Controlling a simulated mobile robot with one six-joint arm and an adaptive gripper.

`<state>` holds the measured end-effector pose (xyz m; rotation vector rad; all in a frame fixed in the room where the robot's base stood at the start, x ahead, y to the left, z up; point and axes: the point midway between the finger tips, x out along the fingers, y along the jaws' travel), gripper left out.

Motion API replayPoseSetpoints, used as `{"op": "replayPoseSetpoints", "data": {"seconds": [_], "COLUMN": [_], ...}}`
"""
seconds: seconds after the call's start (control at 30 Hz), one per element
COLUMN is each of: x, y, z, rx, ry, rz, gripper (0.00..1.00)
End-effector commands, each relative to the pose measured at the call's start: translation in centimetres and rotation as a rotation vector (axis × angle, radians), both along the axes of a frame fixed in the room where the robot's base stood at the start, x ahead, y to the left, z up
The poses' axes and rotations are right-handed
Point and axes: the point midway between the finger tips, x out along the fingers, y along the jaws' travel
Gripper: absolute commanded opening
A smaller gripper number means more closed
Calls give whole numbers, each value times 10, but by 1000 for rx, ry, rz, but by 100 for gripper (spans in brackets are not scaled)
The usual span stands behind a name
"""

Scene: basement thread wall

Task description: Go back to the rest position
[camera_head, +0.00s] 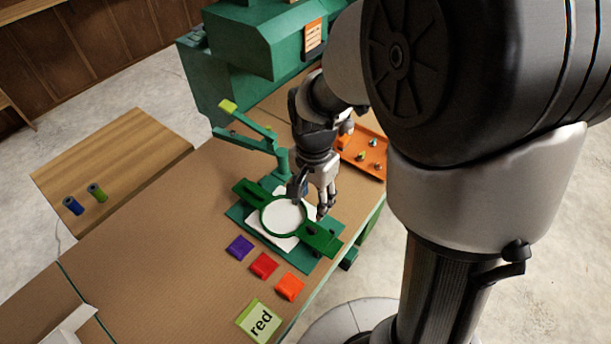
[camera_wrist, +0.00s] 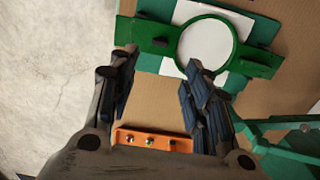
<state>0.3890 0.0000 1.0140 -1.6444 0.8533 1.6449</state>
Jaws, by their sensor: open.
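My gripper (camera_head: 316,205) is open and empty, above the right side of a green hoop frame (camera_head: 318,238) in the head view. White cloth (camera_head: 283,216) shows inside the hoop. In the wrist view the two fingers of my gripper (camera_wrist: 160,80) are spread apart with bare brown worktop between them. The green hoop (camera_wrist: 236,45) lies beyond the fingertips, at the upper right. No object is between the fingers. I cannot tell the exact height of the fingertips above the frame.
A green machine (camera_head: 262,45) stands behind. An orange tray (camera_head: 376,167) holds small parts.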

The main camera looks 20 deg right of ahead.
Motion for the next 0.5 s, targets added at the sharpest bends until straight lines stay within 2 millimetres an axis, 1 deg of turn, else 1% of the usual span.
{"op": "replayPoseSetpoints", "data": {"seconds": [0.17, 0.27, 0.37, 0.47, 0.5], "x": [0, -2, -9, -24, -33], "y": [0, 0, 0, 0, 0], "z": [0, 6, 26, 58, 71], "rx": [0, 0, -2, -10, -17], "ry": [0, -10, -43, -100, -126], "rz": [0, 17, 83, 203, 262], "gripper": [45, 45, 45, 45, 45]}}
